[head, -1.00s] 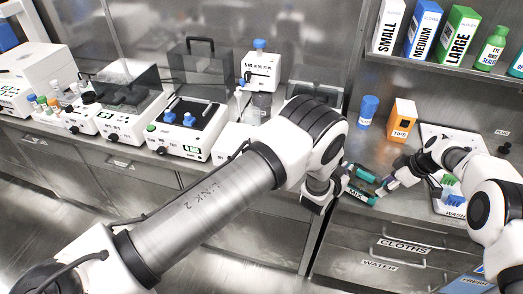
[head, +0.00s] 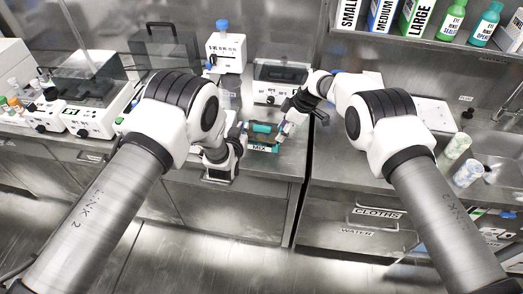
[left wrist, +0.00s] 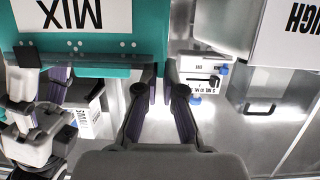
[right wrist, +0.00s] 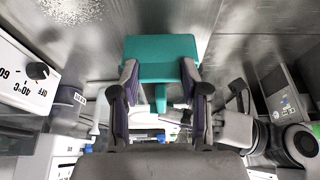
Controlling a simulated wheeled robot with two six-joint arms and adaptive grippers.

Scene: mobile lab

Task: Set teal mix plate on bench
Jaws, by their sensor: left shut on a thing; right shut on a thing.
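The teal mix plate (head: 263,133), with a white MIX label on its front, is held between my two grippers over the front part of the steel bench (head: 283,166). My left gripper (head: 243,138) is shut on its left end, and my right gripper (head: 284,129) is shut on its right end. In the left wrist view the plate (left wrist: 150,30) fills the top, with the fingers closed at its edge. In the right wrist view the plate (right wrist: 160,58) sits between the fingers. Whether its underside touches the bench cannot be told.
A blue-capped machine (head: 226,52) and a boxy device (head: 281,78) stand behind the plate. Two capped containers (head: 462,160) stand by the sink (head: 500,150) at right. Drawers are below the bench.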

